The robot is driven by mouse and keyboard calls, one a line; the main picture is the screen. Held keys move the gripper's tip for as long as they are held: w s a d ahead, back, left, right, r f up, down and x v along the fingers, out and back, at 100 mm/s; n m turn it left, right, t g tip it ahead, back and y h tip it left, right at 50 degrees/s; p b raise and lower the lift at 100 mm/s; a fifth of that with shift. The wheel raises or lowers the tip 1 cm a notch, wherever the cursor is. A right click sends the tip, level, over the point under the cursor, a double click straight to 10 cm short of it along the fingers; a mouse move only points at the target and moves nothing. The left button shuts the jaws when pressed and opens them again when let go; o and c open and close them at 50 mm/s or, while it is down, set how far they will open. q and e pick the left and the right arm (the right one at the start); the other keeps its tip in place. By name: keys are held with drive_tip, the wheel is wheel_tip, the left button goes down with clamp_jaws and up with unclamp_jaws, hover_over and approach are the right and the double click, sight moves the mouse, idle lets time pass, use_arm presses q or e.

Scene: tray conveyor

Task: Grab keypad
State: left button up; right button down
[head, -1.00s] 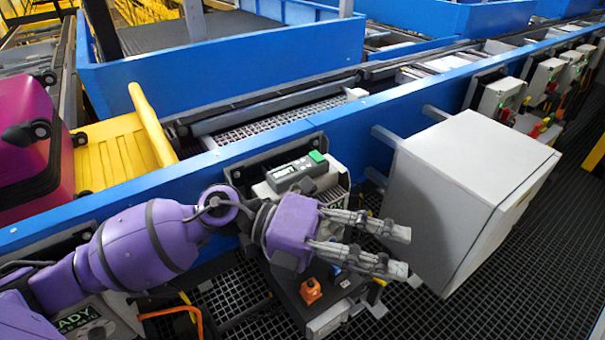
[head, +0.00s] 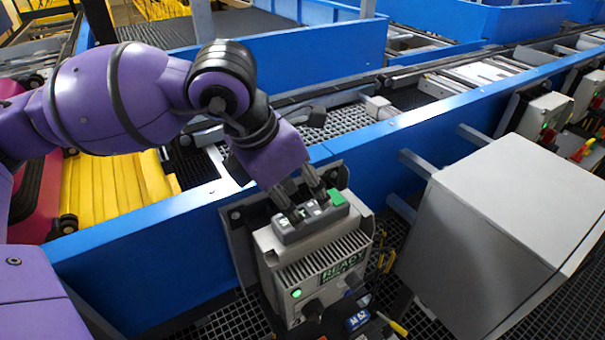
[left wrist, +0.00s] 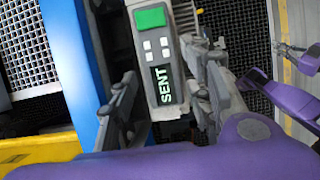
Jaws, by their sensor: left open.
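In that view, purple and grey parts, seemingly of my right arm and gripper (left wrist: 298,52), show at the right edge.
A blue conveyor wall (head: 150,245) runs behind the control box. A large pale cabinet (head: 500,215) stands close on the right. A yellow tray (head: 110,190) and magenta luggage (head: 35,200) are at left. Dark grating lies below.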

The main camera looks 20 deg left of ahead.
sight(310, 210)
use_arm(q)
drive_tip(key=x, duration=0.4)
drive_tip(key=shift+w+d+f+p, duration=0.15)
drive_tip(key=shift+w+f+p, duration=0.1)
drive_tip(key=shift+w+p, duration=0.05)
drive_tip(key=shift+w+f, duration=0.1)
drive_tip(key=shift+f, duration=0.15)
drive_tip(key=shift+c, duration=0.3)
use_arm(e)
drive_tip(key=shift+w+a+r+t, duration=0.2)
drive_tip(key=shift+w+r, duration=0.25)
drive_tip(key=shift+w, duration=0.15)
drive_tip(key=shift+w+a+r+t, duration=0.1)
drive_tip(key=shift+w+a+r, duration=0.05)
drive_tip(key=shift+w+r, duration=0.35)
